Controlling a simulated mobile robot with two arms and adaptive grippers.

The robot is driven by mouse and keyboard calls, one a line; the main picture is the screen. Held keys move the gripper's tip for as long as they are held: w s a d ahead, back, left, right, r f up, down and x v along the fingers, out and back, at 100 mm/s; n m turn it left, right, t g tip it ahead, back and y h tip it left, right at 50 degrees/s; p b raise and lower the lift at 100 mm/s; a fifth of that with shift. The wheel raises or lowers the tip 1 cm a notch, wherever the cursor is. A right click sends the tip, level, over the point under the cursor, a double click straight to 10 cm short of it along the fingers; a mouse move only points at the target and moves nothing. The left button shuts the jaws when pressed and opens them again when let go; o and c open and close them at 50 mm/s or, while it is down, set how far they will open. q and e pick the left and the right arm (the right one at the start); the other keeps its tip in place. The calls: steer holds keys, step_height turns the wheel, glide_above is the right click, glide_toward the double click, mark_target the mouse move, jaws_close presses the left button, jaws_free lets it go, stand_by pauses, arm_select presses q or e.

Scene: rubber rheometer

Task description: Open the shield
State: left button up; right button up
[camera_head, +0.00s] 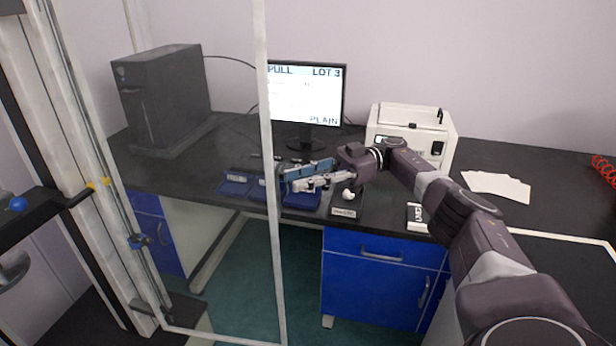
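The shield is a clear panel with a pale frame. Its upright edge (268,150) runs down the picture left of centre, and the bottom rail lies near the lower edge. Its left side meets the metal column of the machine. I cannot tell from this view how far it stands open. My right gripper (291,182) reaches in from the right over the desk, fingers pointing left, just right of the upright edge in the picture. Its two fingers look apart with nothing between them. Whether it touches the frame is unclear. My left gripper is out of view.
Blue trays (301,200) lie on the black desk (520,215) below my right gripper. A monitor (306,95), a dark computer tower (165,100) and a white printer (412,122) stand behind. Paper sheets (497,187) lie at right. A blue ball (17,203) shows far left.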

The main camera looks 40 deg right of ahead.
steer(key=shift+v, duration=1.1)
